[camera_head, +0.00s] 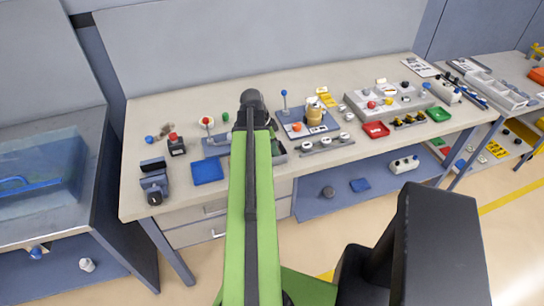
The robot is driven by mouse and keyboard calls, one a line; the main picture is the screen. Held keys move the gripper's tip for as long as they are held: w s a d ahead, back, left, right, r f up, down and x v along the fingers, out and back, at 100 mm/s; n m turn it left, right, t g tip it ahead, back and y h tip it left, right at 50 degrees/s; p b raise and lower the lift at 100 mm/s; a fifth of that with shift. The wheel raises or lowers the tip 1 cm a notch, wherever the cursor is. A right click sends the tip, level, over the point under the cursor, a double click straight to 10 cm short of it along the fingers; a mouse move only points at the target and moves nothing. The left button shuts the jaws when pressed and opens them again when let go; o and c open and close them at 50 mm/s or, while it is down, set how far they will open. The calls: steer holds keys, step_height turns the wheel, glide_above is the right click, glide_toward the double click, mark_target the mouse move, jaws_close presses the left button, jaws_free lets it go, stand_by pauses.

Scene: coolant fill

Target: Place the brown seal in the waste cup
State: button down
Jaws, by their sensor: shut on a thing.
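My green arm reaches out over the bench, with a dark joint at its far end. The fingers of my gripper are hidden behind the arm, so I cannot see what is between them. I cannot make out the brown seal for certain. A small brownish item (165,129) lies at the back left of the bench, too small to identify. A small round whitish item with a red top (207,122) stands left of the arm's end. I cannot tell whether it is the waste cup.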

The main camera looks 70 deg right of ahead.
steer(key=shift+f, duration=0.55)
steer(key=c, duration=1.2)
jaws_free()
steer(key=shift+o, duration=0.2)
steer(key=p+v, duration=1.2)
steer(key=shift+r, duration=0.2)
steer(key=shift+f, duration=0.1)
